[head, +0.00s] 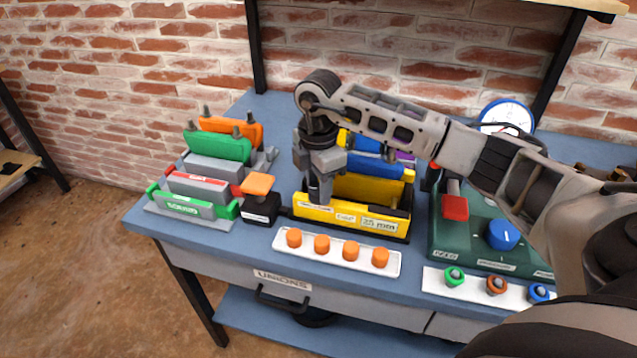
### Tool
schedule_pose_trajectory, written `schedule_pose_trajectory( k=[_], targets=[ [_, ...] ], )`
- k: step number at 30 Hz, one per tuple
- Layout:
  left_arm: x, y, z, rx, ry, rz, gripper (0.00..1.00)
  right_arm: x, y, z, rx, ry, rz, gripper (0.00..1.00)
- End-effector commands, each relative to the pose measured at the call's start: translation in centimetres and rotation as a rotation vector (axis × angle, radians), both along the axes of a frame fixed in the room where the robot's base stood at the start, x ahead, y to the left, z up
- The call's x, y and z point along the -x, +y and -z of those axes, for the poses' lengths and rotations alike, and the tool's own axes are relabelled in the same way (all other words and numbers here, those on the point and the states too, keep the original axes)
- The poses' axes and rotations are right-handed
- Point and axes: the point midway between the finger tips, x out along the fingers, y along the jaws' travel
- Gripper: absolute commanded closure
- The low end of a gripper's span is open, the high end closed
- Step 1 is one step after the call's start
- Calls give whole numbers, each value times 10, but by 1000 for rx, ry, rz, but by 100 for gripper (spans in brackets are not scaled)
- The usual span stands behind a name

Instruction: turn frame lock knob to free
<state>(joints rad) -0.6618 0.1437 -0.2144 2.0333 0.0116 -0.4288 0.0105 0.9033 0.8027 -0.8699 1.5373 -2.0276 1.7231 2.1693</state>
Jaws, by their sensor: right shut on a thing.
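My right gripper (320,197) reaches down from the right, fingers pointing at the left part of a yellow frame (312,213) labelled 25 mm. It is shut on a small part there that the fingers hide. I cannot make out a lock knob between them, or its turn position. An orange-topped knob (257,184) on a small black block (261,207) stands just left of the frame, apart from the fingers. My left gripper is not in view.
Left stands a grey rack with green and orange plates (217,147). In front lies a white strip (337,257) with several orange knobs. Right is a green unit (461,238) with a red block (455,207) and a blue knob (503,235). A round dial (507,115) stands behind.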

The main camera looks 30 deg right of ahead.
Motion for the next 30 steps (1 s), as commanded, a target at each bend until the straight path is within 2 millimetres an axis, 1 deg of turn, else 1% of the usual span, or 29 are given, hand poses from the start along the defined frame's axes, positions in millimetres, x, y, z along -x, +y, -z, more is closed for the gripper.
schedule_pose_trajectory(
  k=[5,11,22,30],
  targets=[
    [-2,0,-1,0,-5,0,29,0,0,-1,0,0,-21,85],
    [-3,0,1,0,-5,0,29,0,-1,-1,0,-1,-104,85],
    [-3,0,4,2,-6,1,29,-1,-1,-1,0,-2,-421,85],
    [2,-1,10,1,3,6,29,-1,0,-1,0,-3,-678,85]
  ],
)
